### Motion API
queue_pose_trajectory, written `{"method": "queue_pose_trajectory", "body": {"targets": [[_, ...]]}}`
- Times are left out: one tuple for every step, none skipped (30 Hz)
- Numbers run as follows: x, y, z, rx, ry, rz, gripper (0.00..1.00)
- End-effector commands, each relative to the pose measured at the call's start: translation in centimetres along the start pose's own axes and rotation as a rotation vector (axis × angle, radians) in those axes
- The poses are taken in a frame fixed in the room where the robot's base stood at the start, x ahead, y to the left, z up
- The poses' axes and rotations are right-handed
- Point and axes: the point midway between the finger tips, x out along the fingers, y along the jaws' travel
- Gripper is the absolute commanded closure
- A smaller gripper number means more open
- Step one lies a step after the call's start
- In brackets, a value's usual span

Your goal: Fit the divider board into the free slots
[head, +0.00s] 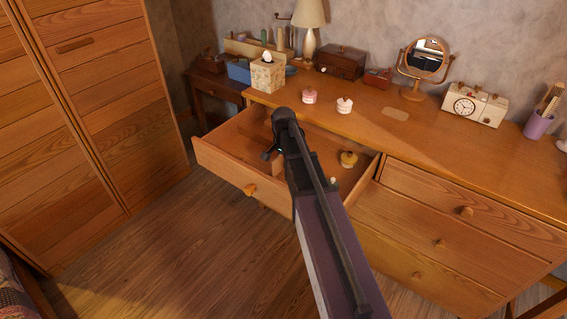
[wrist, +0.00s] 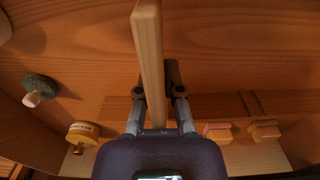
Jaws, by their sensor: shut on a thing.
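My gripper (head: 270,153) is over the open drawer (head: 222,168) in the head view, where my arm hides much of the drawer's middle. In the wrist view, my gripper (wrist: 160,91) is shut on the divider board (wrist: 149,45), a pale narrow wooden board seen nearly edge-on between the fingers. A wooden strip (wrist: 215,105) crosses behind the fingers, with dark upright lines at its right that may be slots. I cannot tell whether the board touches the drawer or sits in any slot.
A yellow jar (head: 348,158) is in the drawer's right part. Pink (head: 309,96) and white-pink (head: 344,104) jars stand on the dresser top (head: 400,140), with a tissue box (head: 267,76) at the left.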

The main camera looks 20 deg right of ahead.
Motion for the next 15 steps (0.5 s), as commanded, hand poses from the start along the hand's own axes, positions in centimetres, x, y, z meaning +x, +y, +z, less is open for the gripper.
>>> {"method": "queue_pose_trajectory", "body": {"targets": [[0.15,0.00,0.00,0.000,0.000,0.000,1.00],[0.19,0.00,0.00,0.000,0.000,0.000,1.00],[0.25,0.00,0.00,0.000,0.000,0.000,1.00],[0.29,0.00,0.00,0.000,0.000,0.000,1.00],[0.33,0.00,0.00,0.000,0.000,0.000,1.00],[0.39,0.00,0.00,0.000,0.000,0.000,1.00],[0.43,0.00,0.00,0.000,0.000,0.000,1.00],[0.47,0.00,0.00,0.000,0.000,0.000,1.00],[0.53,0.00,0.00,0.000,0.000,0.000,1.00],[0.57,0.00,0.00,0.000,0.000,0.000,1.00],[0.61,0.00,0.00,0.000,0.000,0.000,1.00],[0.67,0.00,0.00,0.000,0.000,0.000,1.00],[0.71,0.00,0.00,0.000,0.000,0.000,1.00],[0.75,0.00,0.00,0.000,0.000,0.000,1.00],[0.81,0.00,0.00,0.000,0.000,0.000,1.00]]}}
